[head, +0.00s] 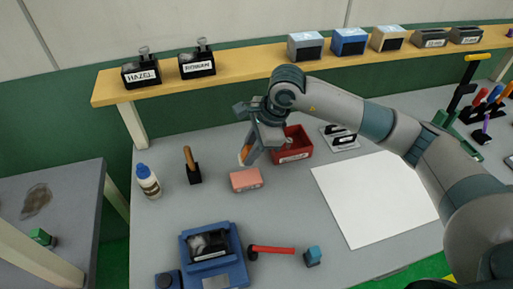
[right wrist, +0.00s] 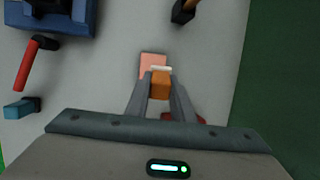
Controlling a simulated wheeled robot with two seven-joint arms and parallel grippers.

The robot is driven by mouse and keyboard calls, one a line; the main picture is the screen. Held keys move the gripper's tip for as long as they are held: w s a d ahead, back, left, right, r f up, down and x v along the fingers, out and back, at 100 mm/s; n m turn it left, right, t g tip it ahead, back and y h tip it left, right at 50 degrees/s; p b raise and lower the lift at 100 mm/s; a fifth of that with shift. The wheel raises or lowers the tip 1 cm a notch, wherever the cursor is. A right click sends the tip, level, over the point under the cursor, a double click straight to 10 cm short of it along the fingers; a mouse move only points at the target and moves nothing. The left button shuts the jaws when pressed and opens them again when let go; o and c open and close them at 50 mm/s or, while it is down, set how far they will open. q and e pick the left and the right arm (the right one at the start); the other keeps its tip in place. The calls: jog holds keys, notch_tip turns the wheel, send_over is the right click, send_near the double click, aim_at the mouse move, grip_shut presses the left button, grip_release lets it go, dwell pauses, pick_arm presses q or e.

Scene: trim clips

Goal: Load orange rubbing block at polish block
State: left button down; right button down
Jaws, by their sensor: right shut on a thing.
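My right gripper (head: 249,152) is shut on the orange rubbing block (head: 245,154), which has a pale face at its lower end. In the right wrist view the orange block (right wrist: 160,87) sits between the two fingers (right wrist: 160,85), its pale edge pointing at the pink block. The pink block (head: 246,179), seemingly the polish block, lies flat on the table just below the held block. It also shows in the right wrist view (right wrist: 153,62), partly covered by the held block. The two look apart in the head view. My left gripper is not in view.
A wood-handled tool (head: 193,168) and a glue bottle (head: 148,181) stand to the left. A shelf (head: 240,66) runs behind.

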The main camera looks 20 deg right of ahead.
jog(key=shift+f, duration=0.15)
jog(key=shift+f+b, duration=1.05)
jog(key=shift+f, duration=1.8)
jog(key=shift+f+b, duration=0.5)
jog(key=shift+b, duration=0.1)
jog(key=shift+s+f+b, duration=0.1)
jog(key=shift+f+b, duration=0.1)
jog(key=shift+b, duration=0.3)
dwell(2.2)
jog(key=shift+r, duration=0.15)
jog(key=shift+r+p, duration=0.3)
jog(key=shift+r, duration=0.45)
jog(key=shift+r+p, duration=0.65)
jog(key=shift+r, duration=2.1)
